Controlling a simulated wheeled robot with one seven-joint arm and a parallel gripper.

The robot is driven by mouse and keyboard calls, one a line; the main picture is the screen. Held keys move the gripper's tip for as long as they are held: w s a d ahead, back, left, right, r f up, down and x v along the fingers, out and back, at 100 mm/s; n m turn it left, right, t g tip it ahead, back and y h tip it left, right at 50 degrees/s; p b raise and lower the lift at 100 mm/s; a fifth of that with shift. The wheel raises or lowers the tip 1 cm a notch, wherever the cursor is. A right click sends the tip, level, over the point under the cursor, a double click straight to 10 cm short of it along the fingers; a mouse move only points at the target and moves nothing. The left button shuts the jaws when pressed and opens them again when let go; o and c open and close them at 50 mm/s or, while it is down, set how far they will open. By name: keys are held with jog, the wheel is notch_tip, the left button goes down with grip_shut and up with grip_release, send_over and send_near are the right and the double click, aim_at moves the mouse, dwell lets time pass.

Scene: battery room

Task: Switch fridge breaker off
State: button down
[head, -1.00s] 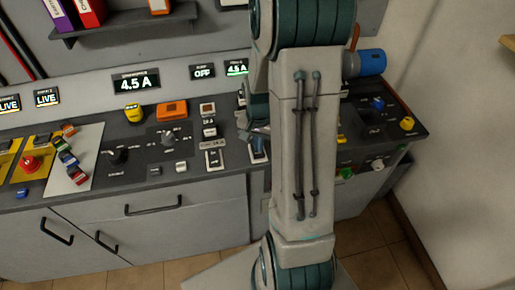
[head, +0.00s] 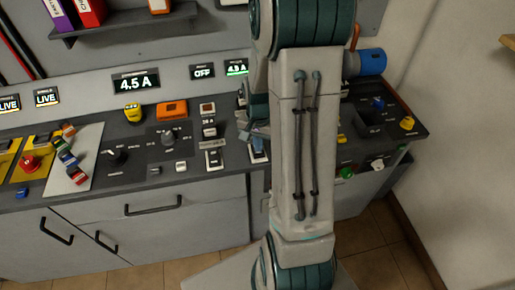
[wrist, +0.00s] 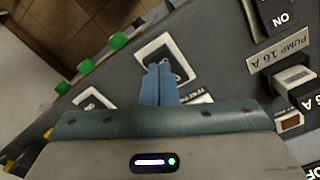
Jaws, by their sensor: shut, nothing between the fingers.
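A breaker switch (wrist: 171,48) with a white frame and dark centre lies under my fingertips in the wrist view. I take it as the fridge breaker, but its label is not readable. It seems to be the white-edged switch (head: 257,154) beside my arm in the head view. My gripper (wrist: 158,68) is shut, its blue fingers empty and over the near part of the switch. It also shows in the head view (head: 258,132), partly hidden by my arm. I cannot tell contact or the lever's position.
The pump breaker (wrist: 295,77), by its "PUMP 16 A" label, is close on the right in the wrist view. Green knobs (wrist: 118,41) line the panel edge. A red button (head: 30,163) and a rotary knob (head: 169,137) are farther left.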

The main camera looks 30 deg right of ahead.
jog(key=shift+f+b, duration=0.7)
jog(key=shift+f, duration=0.2)
jog(key=shift+r, duration=0.15)
jog(key=shift+r+p, duration=2.5)
jog(key=shift+r, duration=0.9)
jog(key=shift+a+r, duration=0.1)
jog(key=shift+r, duration=0.05)
jog(key=s+a+r+n+t, duration=0.2)
jog(key=s+a+r+n, duration=0.2)
jog(key=s+a+r, duration=0.2)
jog(key=s+a+r+n+t, duration=0.1)
jog(key=s+a+r+n, duration=0.4)
jog(key=r, duration=0.6)
jog(key=shift+s+a+t, duration=0.4)
jog(key=shift+s, duration=0.45)
jog(key=shift+r, duration=0.1)
